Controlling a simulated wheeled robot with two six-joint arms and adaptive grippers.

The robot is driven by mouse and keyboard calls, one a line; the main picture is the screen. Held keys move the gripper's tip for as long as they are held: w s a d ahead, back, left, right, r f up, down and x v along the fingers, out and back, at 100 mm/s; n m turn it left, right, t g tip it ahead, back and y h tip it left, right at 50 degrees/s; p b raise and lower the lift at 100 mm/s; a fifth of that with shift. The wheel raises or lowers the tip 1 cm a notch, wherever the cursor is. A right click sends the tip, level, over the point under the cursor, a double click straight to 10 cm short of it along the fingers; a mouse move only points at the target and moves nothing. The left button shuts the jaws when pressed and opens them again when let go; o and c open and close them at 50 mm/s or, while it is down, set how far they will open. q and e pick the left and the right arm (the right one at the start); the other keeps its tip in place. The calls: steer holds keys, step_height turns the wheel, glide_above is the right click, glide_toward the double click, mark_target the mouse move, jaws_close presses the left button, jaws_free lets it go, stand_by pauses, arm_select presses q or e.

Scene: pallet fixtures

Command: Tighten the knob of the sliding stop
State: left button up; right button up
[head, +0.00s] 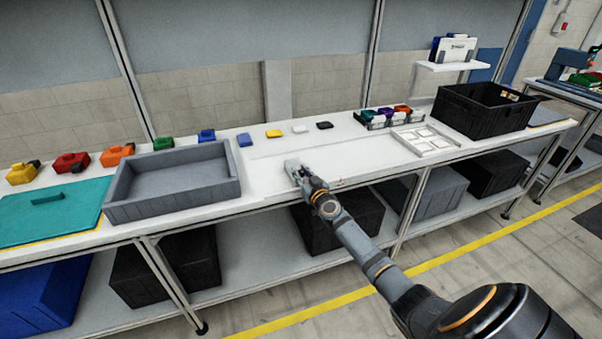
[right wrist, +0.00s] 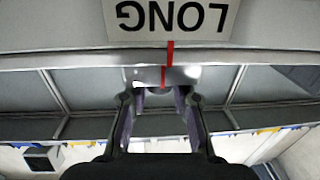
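In the right wrist view, the sliding stop (right wrist: 190,73) is a small shiny metal piece on the rail under an upside-down "LONG" label (right wrist: 170,16). A red line (right wrist: 170,52) runs down from the label, and a red mark (right wrist: 163,75) on the stop sits nearly in line, slightly left. My right gripper (right wrist: 157,97) has its fingers parted on both sides of a small rounded part below the stop, likely the knob; I cannot tell if they touch it. In the head view, my right gripper (head: 298,174) is at the bench's front edge. My left gripper is not in view.
A grey tray (head: 172,208) stands left on the white bench (head: 340,155), by a teal board (head: 48,217). Coloured blocks line the back. A white-framed fixture (head: 425,142) and black crate (head: 482,108) stand right. Bins fill the shelf below.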

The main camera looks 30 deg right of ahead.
jaws_close()
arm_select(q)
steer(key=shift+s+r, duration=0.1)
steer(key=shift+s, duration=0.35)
